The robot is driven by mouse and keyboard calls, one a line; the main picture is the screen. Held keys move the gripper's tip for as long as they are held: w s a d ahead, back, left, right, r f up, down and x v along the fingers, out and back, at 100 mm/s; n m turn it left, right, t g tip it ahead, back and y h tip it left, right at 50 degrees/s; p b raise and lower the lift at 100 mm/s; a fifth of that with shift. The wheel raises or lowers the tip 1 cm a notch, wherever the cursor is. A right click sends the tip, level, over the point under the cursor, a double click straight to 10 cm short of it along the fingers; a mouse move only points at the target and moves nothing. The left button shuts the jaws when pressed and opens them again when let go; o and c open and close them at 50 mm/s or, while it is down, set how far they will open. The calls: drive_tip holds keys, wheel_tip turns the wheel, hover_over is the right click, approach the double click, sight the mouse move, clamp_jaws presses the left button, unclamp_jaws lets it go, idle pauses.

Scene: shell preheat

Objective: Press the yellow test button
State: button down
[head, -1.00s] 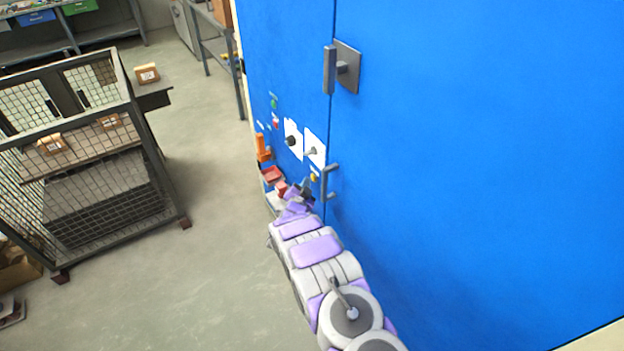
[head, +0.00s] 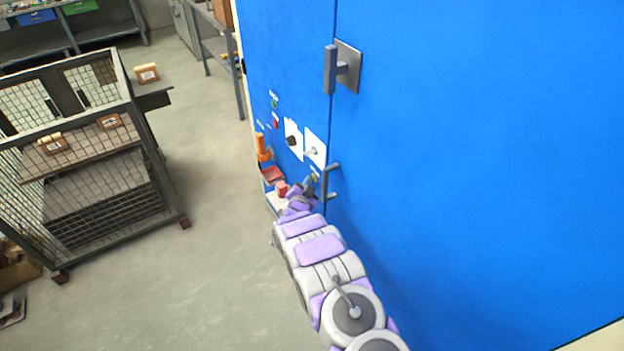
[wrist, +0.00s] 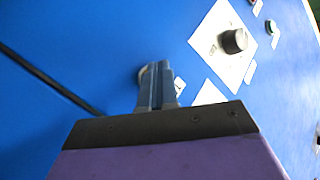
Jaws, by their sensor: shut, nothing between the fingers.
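The yellow test button (head: 315,176) is a tiny yellow spot low on the blue cabinet front, left of the lower door handle, mostly covered by my gripper in the head view. My gripper (head: 309,182) is shut and empty, its tip at the button. In the wrist view the closed fingers (wrist: 158,82) point at the blue panel, and a pale round rim shows just behind and left of their tips. The button's face is hidden there. I cannot tell whether the fingertips touch it.
Above it are two white plates, one with a black knob (head: 292,141), also in the wrist view (wrist: 234,41). A dark handle (head: 328,182) stands close right of my gripper. An orange item (head: 262,147) and red tray (head: 272,174) are left. A mesh cage (head: 100,200) stands farther left beyond open floor.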

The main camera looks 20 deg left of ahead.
drive_tip(key=shift+s, duration=0.1)
drive_tip(key=shift+s+a, duration=0.5)
drive_tip(key=shift+s, duration=0.05)
drive_tip(key=s+a, duration=0.1)
drive_tip(key=s, duration=0.1)
drive_tip(key=s+a, duration=0.2)
drive_tip(key=shift+a+p, duration=0.1)
drive_tip(key=shift+p, duration=0.2)
idle(0.3)
idle(0.7)
